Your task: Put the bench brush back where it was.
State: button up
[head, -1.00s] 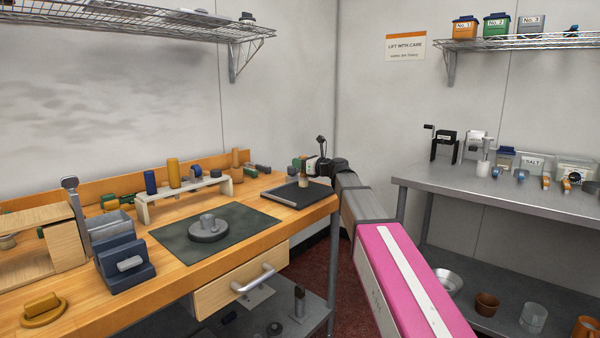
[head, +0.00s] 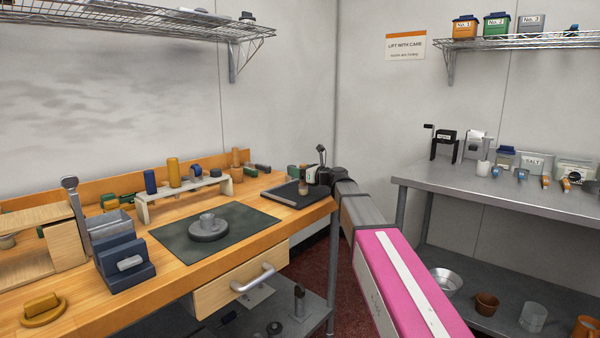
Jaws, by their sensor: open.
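My gripper (head: 311,176) is small and far off, at the end of my outstretched arm, over the right end of the wooden bench. It is open, above the back right part of a black tray (head: 281,197). A small brown and pale upright piece (head: 303,188) shows right below the gripper at the tray. It may be the bench brush, but it is too small to be sure. Whether it touches the jaws cannot be told. My wrist hides part of the bench corner.
A dark mat (head: 178,243) with a grey round weight (head: 208,230) lies left of the tray. A low white rack (head: 185,192) stands behind it with several items. A blue holder (head: 125,262) stands at the left. A metal table (head: 510,190) is at the right, beyond a floor gap.

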jog(key=shift+r, duration=0.1)
jog(key=shift+s+d, duration=0.2)
jog(key=shift+d, duration=0.05)
jog(key=v, duration=1.1)
